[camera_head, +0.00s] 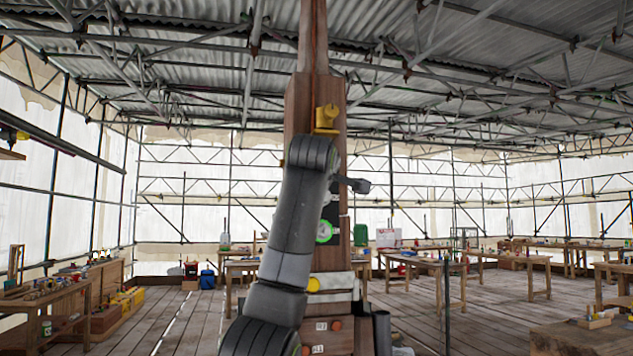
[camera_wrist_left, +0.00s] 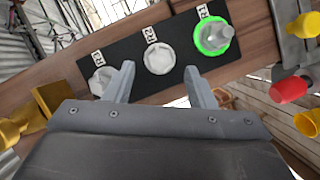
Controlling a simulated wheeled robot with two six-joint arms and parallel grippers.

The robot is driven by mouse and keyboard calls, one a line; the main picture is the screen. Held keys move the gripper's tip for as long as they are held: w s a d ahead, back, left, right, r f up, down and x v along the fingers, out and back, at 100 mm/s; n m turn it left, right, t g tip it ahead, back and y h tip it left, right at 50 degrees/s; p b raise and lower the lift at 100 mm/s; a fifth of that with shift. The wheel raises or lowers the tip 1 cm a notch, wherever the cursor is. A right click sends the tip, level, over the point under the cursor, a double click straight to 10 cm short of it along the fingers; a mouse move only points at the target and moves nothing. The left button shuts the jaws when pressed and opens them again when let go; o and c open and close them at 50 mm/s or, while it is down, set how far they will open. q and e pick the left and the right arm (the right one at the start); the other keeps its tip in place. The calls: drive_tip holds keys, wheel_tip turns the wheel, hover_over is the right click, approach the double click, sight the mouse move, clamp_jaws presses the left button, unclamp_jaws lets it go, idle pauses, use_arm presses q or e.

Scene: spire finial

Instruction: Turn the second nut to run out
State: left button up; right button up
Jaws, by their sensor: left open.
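A black plate (camera_wrist_left: 180,75) on the wooden spire post (camera_head: 317,95) carries three nuts in a row, each with a small white label. The middle nut (camera_wrist_left: 158,58) is pale and hexagonal. Another pale nut (camera_wrist_left: 103,80) is partly behind a finger. The end nut (camera_wrist_left: 213,38) has a bright green ring around it and a grey stud standing out; the ring also shows in the head view (camera_head: 323,232). My left gripper (camera_wrist_left: 159,72) is open, its fingers on either side of the view of the middle nut; contact cannot be told. My right gripper is not in view.
A yellow fitting (camera_head: 326,118) sits on the post above my left gripper. Below the plate, yellow (camera_wrist_left: 305,25) and red (camera_wrist_left: 288,90) knobs stick out from the post. Workbenches (camera_head: 510,265) stand well behind, around open plank floor.

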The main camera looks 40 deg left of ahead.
use_arm(q)
drive_tip(key=b+v, duration=0.4)
drive_tip(key=v, duration=1)
drive_tip(key=shift+s, duration=0.2)
drive_tip(key=shift+d, duration=0.15)
